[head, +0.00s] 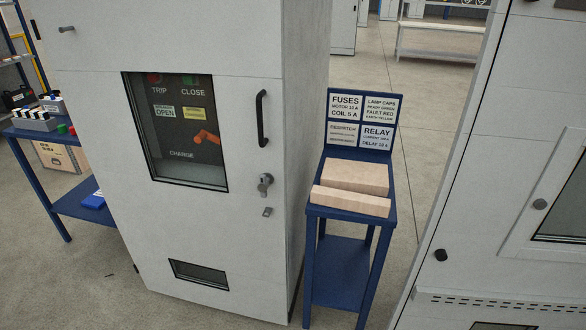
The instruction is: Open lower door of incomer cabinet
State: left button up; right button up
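A tall light-grey cabinet (230,245) stands at the centre left. Its lower door looks shut. The door has a window (175,130) showing TRIP, CLOSE and CHARGE labels and an orange handle behind it. A black vertical pull handle (261,118) sits near the door's right edge. Below it are a metal knob or lock (265,184) and a small latch plate (267,212). A small vent window (199,272) is low on the door. I cannot tell from any label that this is the incomer cabinet. Neither of my grippers is in view.
A blue stand (345,222) with two pale blocks and label cards (362,118) stands close to the cabinet's right side. Another grey cabinet (480,210) is at the right. A blue shelf (85,205) with boxes is at the left. Open floor shows at the lower left.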

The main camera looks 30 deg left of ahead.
aim_at(93, 48)
jog(key=u, duration=1.7)
